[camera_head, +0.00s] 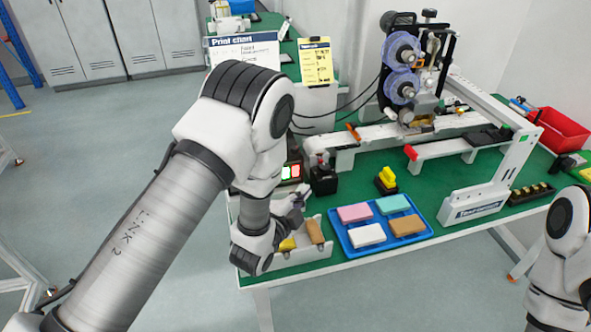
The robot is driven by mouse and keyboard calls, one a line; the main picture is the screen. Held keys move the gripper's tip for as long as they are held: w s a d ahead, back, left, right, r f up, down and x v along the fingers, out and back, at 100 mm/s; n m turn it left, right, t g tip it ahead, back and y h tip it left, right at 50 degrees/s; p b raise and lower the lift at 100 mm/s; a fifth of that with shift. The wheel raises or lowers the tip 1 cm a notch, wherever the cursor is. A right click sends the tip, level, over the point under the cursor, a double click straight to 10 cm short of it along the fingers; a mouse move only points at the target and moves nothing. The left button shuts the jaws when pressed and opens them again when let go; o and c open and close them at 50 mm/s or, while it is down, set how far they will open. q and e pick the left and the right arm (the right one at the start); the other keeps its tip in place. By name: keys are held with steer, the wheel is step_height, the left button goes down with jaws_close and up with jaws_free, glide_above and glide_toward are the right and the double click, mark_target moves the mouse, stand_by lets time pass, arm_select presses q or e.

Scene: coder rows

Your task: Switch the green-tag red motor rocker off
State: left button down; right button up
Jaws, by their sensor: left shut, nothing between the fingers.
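My left arm comes in from the left and covers much of the table's left end. My left gripper (297,203) is shut and empty, low over the left end of the green table. Just behind it is a small panel with lit red and green faces (290,172), partly hidden by my arm. It may hold the red motor rocker, but it is too small to read a tag or the rocker's position. Beside it stands a black box with a red top (322,178). I cannot tell whether the gripper touches the panel. My right gripper is out of view.
A white bin (318,252) with yellow and brown blocks lies below the gripper. A blue tray (352,248) holds several coloured blocks. A yellow-topped piece (386,179) stands behind it. The coder machine (412,80) and a red bin (560,130) are farther right.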

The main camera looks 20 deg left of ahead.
mark_target(297, 178)
arm_select(q)
steer(key=w, duration=0.1)
steer(key=w+a, duration=0.2)
steer(key=shift+w+r, duration=0.15)
steer(key=shift+r, duration=0.15)
steer(key=shift+w, duration=0.1)
stand_by(1.0)
steer(key=shift+w+a+b, duration=0.25)
steer(key=shift+w+b, duration=0.05)
steer(key=shift+w+a+r, duration=0.1)
steer(key=shift+w+a, duration=0.05)
steer(key=shift+w, duration=0.1)
stand_by(0.8)
steer(key=shift+s, duration=0.1)
steer(key=shift+s+d, duration=0.45)
steer(key=shift+s, duration=0.1)
